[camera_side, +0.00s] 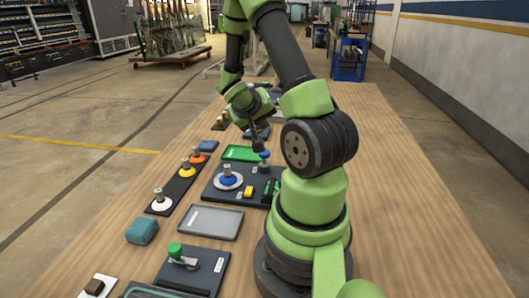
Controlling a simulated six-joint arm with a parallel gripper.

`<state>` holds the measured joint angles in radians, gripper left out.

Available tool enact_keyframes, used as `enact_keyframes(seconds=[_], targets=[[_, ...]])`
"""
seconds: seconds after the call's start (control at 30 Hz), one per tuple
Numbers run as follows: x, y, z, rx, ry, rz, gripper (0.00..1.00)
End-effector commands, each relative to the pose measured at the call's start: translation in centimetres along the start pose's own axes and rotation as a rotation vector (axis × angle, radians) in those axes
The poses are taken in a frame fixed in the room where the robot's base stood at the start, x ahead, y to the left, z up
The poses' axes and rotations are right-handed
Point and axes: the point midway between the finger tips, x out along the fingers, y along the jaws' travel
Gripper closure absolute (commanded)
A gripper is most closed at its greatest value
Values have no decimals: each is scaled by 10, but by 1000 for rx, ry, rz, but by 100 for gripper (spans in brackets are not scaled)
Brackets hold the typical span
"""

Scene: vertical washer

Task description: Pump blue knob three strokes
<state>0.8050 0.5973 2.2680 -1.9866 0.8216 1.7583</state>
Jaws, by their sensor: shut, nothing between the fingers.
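A small blue knob (265,154) stands on a short stem at the back right of a dark panel (213,192) on the table. My gripper (259,148) points down right at the top of the knob, its fingers shut with nothing between them. Its tips look in contact with the knob or just above it; at this size I cannot tell which. On the same panel, a grey peg rises from a blue disc (228,180) in a white ring. A yellow block (248,191) sits to the right of the disc.
A grey tray (212,222), a teal block (141,231) and a green-handled panel (176,251) lie nearer the camera. A green tray (241,153) lies behind the dark panel. The table's right side is clear.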

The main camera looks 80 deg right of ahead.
Motion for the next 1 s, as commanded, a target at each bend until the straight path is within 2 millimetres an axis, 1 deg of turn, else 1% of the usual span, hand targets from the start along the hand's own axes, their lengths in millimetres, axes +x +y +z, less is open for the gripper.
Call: enact_keyframes(seconds=[0.23,0.37,0.73,0.87,1.0], targets=[[-22,16,-17,7,5,1,100],[-27,20,-20,2,2,-1,100],[-23,17,-17,-2,-1,0,100],[-15,11,-11,-6,-4,2,100],[-1,1,0,-6,-5,0,100]])
